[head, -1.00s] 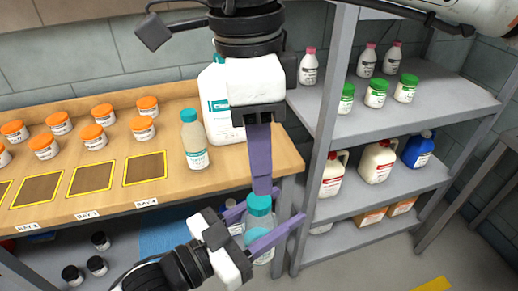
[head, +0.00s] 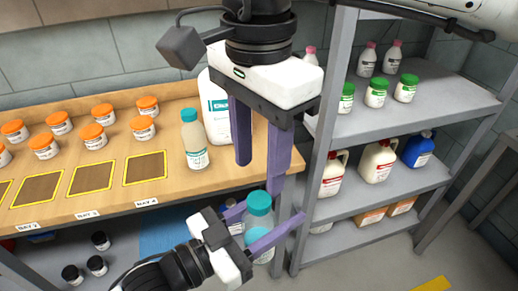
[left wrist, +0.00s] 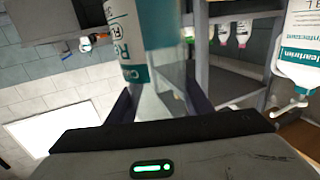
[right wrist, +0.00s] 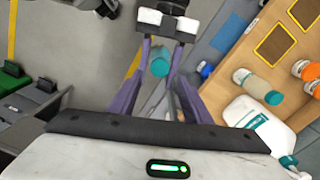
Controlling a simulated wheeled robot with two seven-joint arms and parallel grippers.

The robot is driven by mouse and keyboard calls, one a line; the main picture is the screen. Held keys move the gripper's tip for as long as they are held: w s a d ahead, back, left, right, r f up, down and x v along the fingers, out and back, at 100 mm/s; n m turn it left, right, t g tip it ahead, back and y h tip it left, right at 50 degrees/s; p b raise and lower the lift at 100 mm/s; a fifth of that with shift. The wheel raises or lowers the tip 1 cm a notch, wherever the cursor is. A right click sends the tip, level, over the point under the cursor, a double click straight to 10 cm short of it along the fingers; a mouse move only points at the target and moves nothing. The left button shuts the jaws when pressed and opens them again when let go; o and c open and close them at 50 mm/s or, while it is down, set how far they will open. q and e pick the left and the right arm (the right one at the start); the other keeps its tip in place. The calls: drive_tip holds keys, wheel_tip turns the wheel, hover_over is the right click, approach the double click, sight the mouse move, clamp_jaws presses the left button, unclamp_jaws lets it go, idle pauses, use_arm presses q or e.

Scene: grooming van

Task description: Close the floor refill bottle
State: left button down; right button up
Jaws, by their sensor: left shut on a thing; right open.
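A clear bottle with a teal cap (head: 258,201) and a white and teal label stands roughly upright in my left gripper (head: 262,228), in front of the bench edge. The left fingers are shut around its body; its label side also shows in the left wrist view (left wrist: 130,45). My right gripper (head: 260,176) is open above the bottle, fingers pointing down, the right finger just above the cap. In the right wrist view the teal cap (right wrist: 160,67) shows between the open fingers (right wrist: 158,92). I cannot tell whether the cap is fully tightened.
A teal-capped bottle (head: 196,143) and a large white jug (head: 214,112) stand on the wooden bench (head: 90,207), beside several orange-lidded jars. A grey shelf rack (head: 385,184) with bottles and jugs stands close on the right. Black-capped jars (head: 97,265) sit below the bench.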

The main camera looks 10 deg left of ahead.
sight(260, 200)
wheel_tip(260, 200, down, 7)
drive_tip(key=shift+r, duration=0.1)
idle(0.4)
drive_tip(key=c, duration=1.1)
drive_tip(key=shift+o, duration=0.2)
drive_tip(key=m, duration=1.1)
drive_tip(key=shift+m, duration=0.3)
drive_tip(key=m, duration=0.3)
drive_tip(key=o, duration=1.2)
